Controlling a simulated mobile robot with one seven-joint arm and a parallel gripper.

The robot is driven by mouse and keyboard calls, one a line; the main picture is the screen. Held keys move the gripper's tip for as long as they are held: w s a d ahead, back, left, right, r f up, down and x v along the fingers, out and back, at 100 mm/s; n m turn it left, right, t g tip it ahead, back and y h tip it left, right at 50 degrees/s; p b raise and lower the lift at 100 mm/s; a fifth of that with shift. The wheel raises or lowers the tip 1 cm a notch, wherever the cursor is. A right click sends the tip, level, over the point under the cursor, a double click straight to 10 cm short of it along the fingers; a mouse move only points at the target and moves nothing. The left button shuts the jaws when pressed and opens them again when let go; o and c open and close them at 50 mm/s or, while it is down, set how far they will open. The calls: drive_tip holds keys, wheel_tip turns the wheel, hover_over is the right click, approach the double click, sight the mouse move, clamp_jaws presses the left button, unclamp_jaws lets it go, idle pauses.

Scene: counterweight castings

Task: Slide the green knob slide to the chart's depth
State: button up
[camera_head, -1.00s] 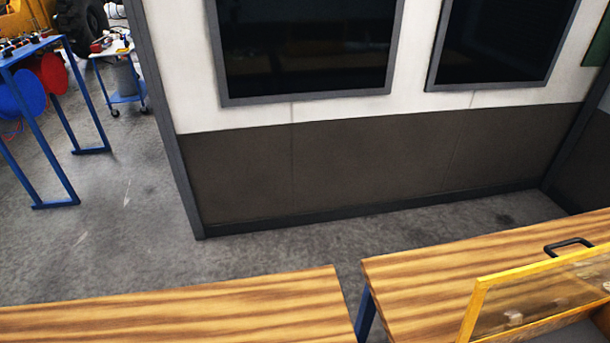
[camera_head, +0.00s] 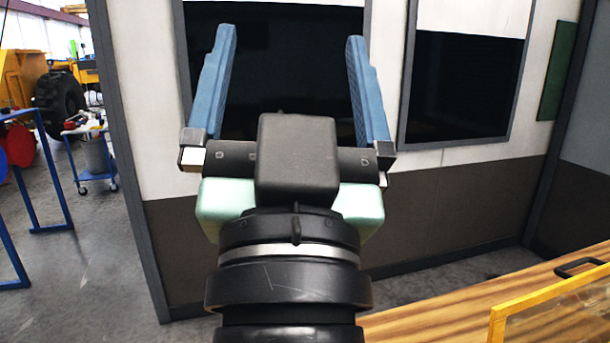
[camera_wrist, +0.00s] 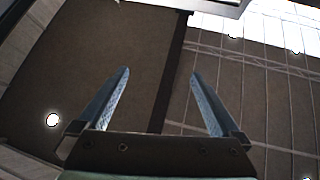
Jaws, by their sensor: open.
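My gripper (camera_head: 292,85) is raised in the middle of the head view, its two blue fingers wide apart and pointing up. Nothing is between the fingers. In the wrist view my gripper (camera_wrist: 158,90) is also open and empty, against a dark wall or ceiling surface and a bright strip of lights. The green knob slide does not show in either view. No chart that I can make out as a depth chart shows; a dark green panel (camera_head: 556,70) hangs on the wall at the upper right, its face blank at this size.
A wooden bench top (camera_head: 440,315) runs along the lower right, with a yellow-framed clear panel (camera_head: 560,305) and a black handle (camera_head: 580,267) on it. A partition wall with dark windows (camera_head: 466,88) stands behind. A blue-and-white trolley (camera_head: 88,155) stands on open floor at left.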

drive_tip(key=shift+n+t, duration=0.5)
drive_tip(key=shift+t, duration=0.3)
drive_tip(key=s+r, duration=0.1)
drive_tip(key=s+d+r, duration=0.1)
drive_tip(key=s, duration=0.1)
drive_tip(key=shift+s+r, duration=0.25)
drive_tip(key=shift+s, duration=0.05)
drive_tip(key=shift+a, duration=0.1)
drive_tip(key=w+a+f+n+g+y+p, duration=0.1)
drive_tip(key=w+a+f+n+g+p, duration=0.25)
drive_tip(key=w+f, duration=0.3)
drive_tip(key=w+a+f+n+g+y+p, duration=0.1)
drive_tip(key=w+a+f+n+g+p, duration=0.15)
drive_tip(key=w+f+g, duration=0.45)
drive_tip(key=a+f+n+g+p, duration=0.3)
drive_tip(key=f+n+p, duration=0.1)
drive_tip(key=f, duration=1.1)
drive_tip(key=s+a+f+n+g+p, duration=0.1)
drive_tip(key=s+f+n+g+p, duration=0.15)
drive_tip(key=f, duration=0.45)
drive_tip(key=s+a+f+n+g+p, duration=0.1)
drive_tip(key=s+a+f+n+g, duration=0.1)
drive_tip(key=s+f+n+g, duration=0.3)
drive_tip(key=s+f+n+g+h+p, duration=0.2)
drive_tip(key=s+f+n+g+p, duration=0.3)
drive_tip(key=s+f, duration=1)
wheel_tip(320, 180, down, 9)
drive_tip(key=s+m+g+b, duration=0.1)
drive_tip(key=b, duration=0.5)
drive_tip(key=shift+d, duration=0.35)
